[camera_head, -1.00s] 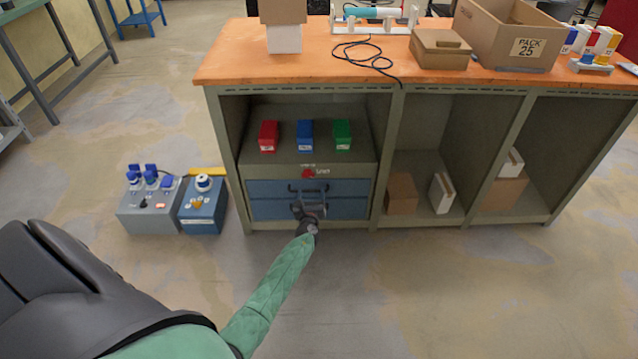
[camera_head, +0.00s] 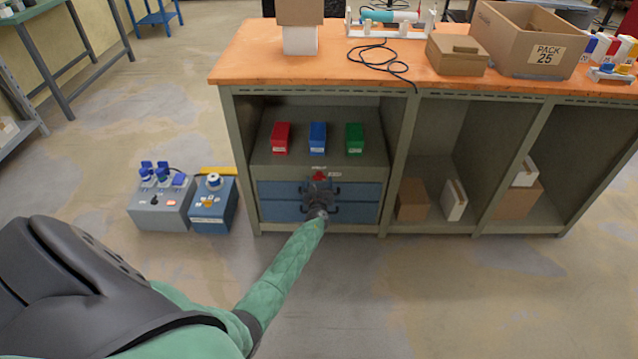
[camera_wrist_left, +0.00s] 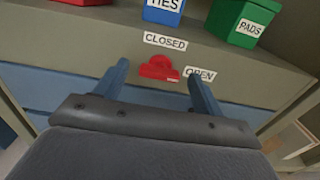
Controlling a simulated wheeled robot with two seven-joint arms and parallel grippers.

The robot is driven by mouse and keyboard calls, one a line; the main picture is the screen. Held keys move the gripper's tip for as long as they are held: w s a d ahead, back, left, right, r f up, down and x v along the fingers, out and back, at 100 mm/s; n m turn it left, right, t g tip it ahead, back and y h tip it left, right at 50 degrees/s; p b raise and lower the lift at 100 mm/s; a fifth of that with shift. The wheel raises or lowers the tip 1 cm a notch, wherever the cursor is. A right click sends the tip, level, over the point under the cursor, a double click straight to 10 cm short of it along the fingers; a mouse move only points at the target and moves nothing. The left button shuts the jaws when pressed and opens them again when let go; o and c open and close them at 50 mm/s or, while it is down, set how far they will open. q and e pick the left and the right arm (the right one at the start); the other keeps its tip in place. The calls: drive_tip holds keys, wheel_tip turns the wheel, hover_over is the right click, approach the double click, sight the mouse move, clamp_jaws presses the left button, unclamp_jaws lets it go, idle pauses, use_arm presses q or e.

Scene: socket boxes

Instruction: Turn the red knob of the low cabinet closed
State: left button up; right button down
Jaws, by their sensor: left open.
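The low cabinet with two blue drawers (camera_head: 283,188) stands in the left bay under the orange bench. Its red knob (camera_wrist_left: 159,68) is on the grey front strip above the drawers, between a "CLOSED" label (camera_wrist_left: 165,41) above it and an "OPEN" label (camera_wrist_left: 201,74) to its right. The knob also shows just above my gripper in the head view (camera_head: 319,176). My left gripper (camera_wrist_left: 159,84) is open, with one finger to each side of the knob and a little short of it. In the head view the left gripper (camera_head: 319,187) partly hides the drawer fronts. My right gripper is not in view.
Red (camera_head: 281,138), blue (camera_head: 318,138) and green (camera_head: 354,138) boxes stand on top of the cabinet. A grey socket box (camera_head: 160,205) and a blue box (camera_head: 212,205) lie on the floor to the left. The floor before the bench is clear.

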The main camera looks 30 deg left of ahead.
use_arm(q)
drive_tip(key=shift+w+a, duration=0.1)
drive_tip(key=shift+w, duration=0.05)
drive_tip(key=c, duration=1)
